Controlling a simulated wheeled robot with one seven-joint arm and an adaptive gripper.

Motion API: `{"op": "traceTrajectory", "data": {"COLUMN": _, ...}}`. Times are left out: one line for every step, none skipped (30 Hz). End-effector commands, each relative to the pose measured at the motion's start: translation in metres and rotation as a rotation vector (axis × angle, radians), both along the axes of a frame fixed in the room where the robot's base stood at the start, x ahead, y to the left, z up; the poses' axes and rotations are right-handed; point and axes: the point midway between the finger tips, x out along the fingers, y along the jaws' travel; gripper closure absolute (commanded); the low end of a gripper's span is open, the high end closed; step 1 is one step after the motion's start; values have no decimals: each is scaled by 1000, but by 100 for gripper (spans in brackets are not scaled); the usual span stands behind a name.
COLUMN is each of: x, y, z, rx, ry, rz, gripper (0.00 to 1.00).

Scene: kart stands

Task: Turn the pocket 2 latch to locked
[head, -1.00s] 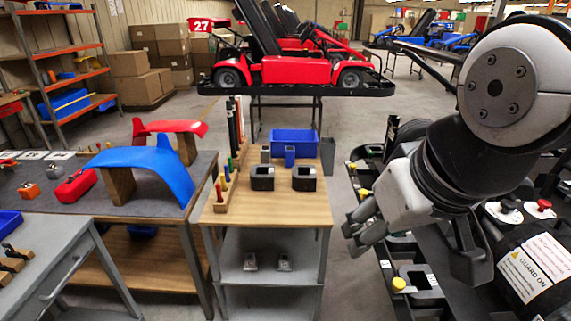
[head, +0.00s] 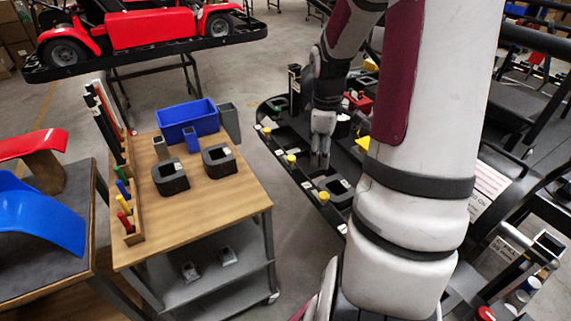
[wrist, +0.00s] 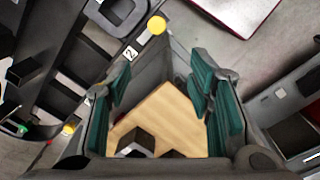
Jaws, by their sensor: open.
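In the wrist view, a round yellow knob (wrist: 157,25) sits on the edge of a black rail beside a white label "2" (wrist: 130,53). It appears to be the yellow knob (head: 323,197) beside a black ring-shaped pocket (head: 340,187) in the head view. Which way the latch is turned cannot be told. My gripper (head: 320,160) points down over the rail's near side, a little beyond this knob. In the wrist view, my gripper (wrist: 160,75) has its green-padded fingers spread apart with nothing held. The knob lies beyond the fingertips and appears untouched.
Another yellow knob (head: 291,158) stands farther along the rail. A wooden-topped cart (head: 200,205) with a blue bin (head: 187,121) and two black blocks stands to the left. Floor shows between cart and rail. A red kart (head: 130,30) stands behind.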

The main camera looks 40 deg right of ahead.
Motion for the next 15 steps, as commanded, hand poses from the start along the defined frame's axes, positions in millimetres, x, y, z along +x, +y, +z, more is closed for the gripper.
{"op": "traceTrajectory", "data": {"x": -4, "y": -8, "z": -9, "rx": 18, "ry": 3, "rz": 7, "gripper": 52}}
{"op": "traceTrajectory", "data": {"x": -6, "y": -11, "z": -13, "rx": 23, "ry": 3, "rz": 14, "gripper": 52}}
{"op": "traceTrajectory", "data": {"x": -7, "y": -15, "z": -17, "rx": 30, "ry": 4, "rz": 22, "gripper": 52}}
{"op": "traceTrajectory", "data": {"x": -8, "y": -17, "z": -20, "rx": 34, "ry": 4, "rz": 25, "gripper": 52}}
{"op": "traceTrajectory", "data": {"x": -9, "y": -18, "z": -22, "rx": 36, "ry": 4, "rz": 29, "gripper": 52}}
{"op": "traceTrajectory", "data": {"x": -9, "y": -19, "z": -25, "rx": 39, "ry": 5, "rz": 33, "gripper": 52}}
{"op": "traceTrajectory", "data": {"x": -9, "y": -20, "z": -27, "rx": 40, "ry": 6, "rz": 35, "gripper": 52}}
{"op": "traceTrajectory", "data": {"x": -9, "y": -20, "z": -29, "rx": 41, "ry": 5, "rz": 37, "gripper": 52}}
{"op": "traceTrajectory", "data": {"x": -9, "y": -20, "z": -33, "rx": 40, "ry": 5, "rz": 38, "gripper": 52}}
{"op": "traceTrajectory", "data": {"x": -9, "y": -20, "z": -36, "rx": 41, "ry": 5, "rz": 38, "gripper": 52}}
{"op": "traceTrajectory", "data": {"x": -9, "y": -20, "z": -41, "rx": 42, "ry": 7, "rz": 37, "gripper": 52}}
{"op": "traceTrajectory", "data": {"x": -9, "y": -19, "z": -47, "rx": 43, "ry": 6, "rz": 36, "gripper": 52}}
{"op": "traceTrajectory", "data": {"x": -9, "y": -19, "z": -52, "rx": 42, "ry": 6, "rz": 37, "gripper": 52}}
{"op": "traceTrajectory", "data": {"x": -9, "y": -19, "z": -58, "rx": 43, "ry": 8, "rz": 38, "gripper": 52}}
{"op": "traceTrajectory", "data": {"x": -9, "y": -19, "z": -66, "rx": 43, "ry": 8, "rz": 38, "gripper": 52}}
